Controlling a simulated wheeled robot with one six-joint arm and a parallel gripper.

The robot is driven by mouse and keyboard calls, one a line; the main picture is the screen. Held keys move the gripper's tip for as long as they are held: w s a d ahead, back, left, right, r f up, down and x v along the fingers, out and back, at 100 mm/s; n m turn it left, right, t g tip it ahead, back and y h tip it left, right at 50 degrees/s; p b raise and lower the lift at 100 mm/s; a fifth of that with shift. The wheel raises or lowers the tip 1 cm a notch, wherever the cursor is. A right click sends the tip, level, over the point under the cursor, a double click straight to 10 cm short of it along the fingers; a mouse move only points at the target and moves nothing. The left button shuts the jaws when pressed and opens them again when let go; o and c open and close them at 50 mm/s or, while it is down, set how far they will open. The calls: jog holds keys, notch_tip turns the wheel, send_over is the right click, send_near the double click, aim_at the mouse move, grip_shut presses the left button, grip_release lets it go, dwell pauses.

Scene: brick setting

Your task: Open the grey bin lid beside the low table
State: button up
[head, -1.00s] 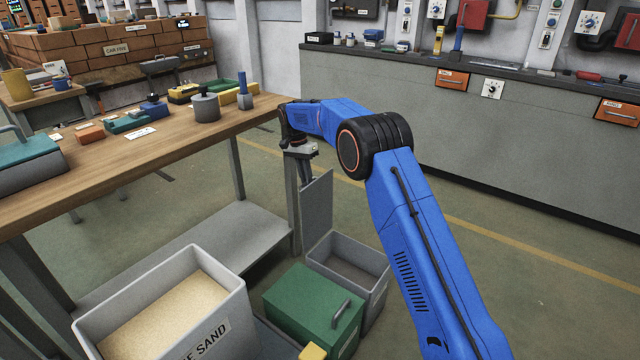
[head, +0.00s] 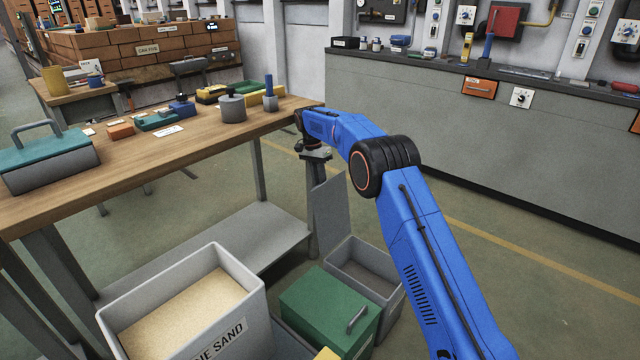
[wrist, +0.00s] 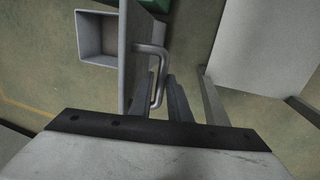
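The grey bin (head: 392,297) stands open on the floor beside the wooden table. Its grey lid (head: 331,215) stands up roughly upright at the bin's table side. In the wrist view the lid (wrist: 124,60) shows nearly edge-on, with a bent metal handle (wrist: 161,62) on its outer face. The open bin (wrist: 97,38) shows beyond it. My gripper (wrist: 158,88) is at the handle, its two fingers apart on either side of the handle bar. A gap shows beside the bar, and firm contact cannot be made out. In the head view the fingers are mostly hidden behind the lid.
A green lidded bin (head: 330,305) stands close in front of the grey bin. A larger grey box of sand (head: 245,315) is to its left. The wooden table (head: 210,150) with its legs and low shelf (head: 225,245) is close on the left. Floor is clear to the right.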

jog(key=shift+o, duration=0.8)
jog(key=v, duration=0.7)
jog(key=shift+r, duration=0.25)
jog(key=shift+w+r, duration=0.1)
